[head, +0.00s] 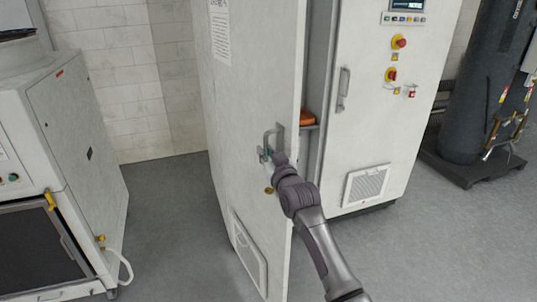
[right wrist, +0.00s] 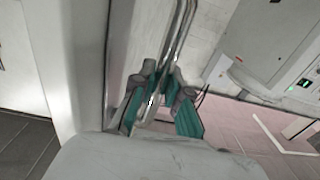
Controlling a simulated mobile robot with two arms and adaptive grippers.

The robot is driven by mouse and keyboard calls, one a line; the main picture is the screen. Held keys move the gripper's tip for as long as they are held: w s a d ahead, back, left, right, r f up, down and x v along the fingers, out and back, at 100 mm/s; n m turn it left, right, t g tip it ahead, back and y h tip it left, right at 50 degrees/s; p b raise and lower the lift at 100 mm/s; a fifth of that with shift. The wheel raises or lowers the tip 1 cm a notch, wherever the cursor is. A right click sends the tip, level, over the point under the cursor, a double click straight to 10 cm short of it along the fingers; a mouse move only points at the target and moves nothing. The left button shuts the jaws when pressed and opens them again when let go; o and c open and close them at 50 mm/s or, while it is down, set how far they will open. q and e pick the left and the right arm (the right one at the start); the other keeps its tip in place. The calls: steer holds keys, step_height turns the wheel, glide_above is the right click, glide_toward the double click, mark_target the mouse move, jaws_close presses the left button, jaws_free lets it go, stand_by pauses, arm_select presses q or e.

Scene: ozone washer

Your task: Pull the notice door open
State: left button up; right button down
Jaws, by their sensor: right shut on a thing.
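The notice door (head: 245,90) is a tall pale cabinet door with a printed sheet near its top and a vent low down. It stands swung open, with a gap between its edge and the cabinet. My right gripper (head: 269,154) is at the door's handle (head: 280,137), at about mid-height. In the right wrist view my right gripper (right wrist: 158,100) has its teal-padded fingers on both sides of the metal handle bar (right wrist: 178,45), shut on it. My left gripper is not in view.
The other cabinet door (head: 375,100), with its own handle and red buttons, is shut at the right. An orange object (head: 307,118) shows inside the gap. A white machine (head: 75,140) stands at the left, with clear grey floor (head: 170,215) between. A dark tank (head: 485,90) stands far right.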

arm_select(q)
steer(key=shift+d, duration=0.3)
arm_select(e)
steer(key=shift+r, duration=0.25)
steer(key=c, duration=1.2)
jaws_free()
steer(key=shift+w, duration=0.1)
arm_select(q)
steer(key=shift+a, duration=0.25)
arm_select(e)
steer(key=shift+o, duration=0.2)
steer(key=shift+f, duration=0.15)
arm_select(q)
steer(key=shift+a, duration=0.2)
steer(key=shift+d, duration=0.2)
arm_select(e)
steer(key=v, duration=1.2)
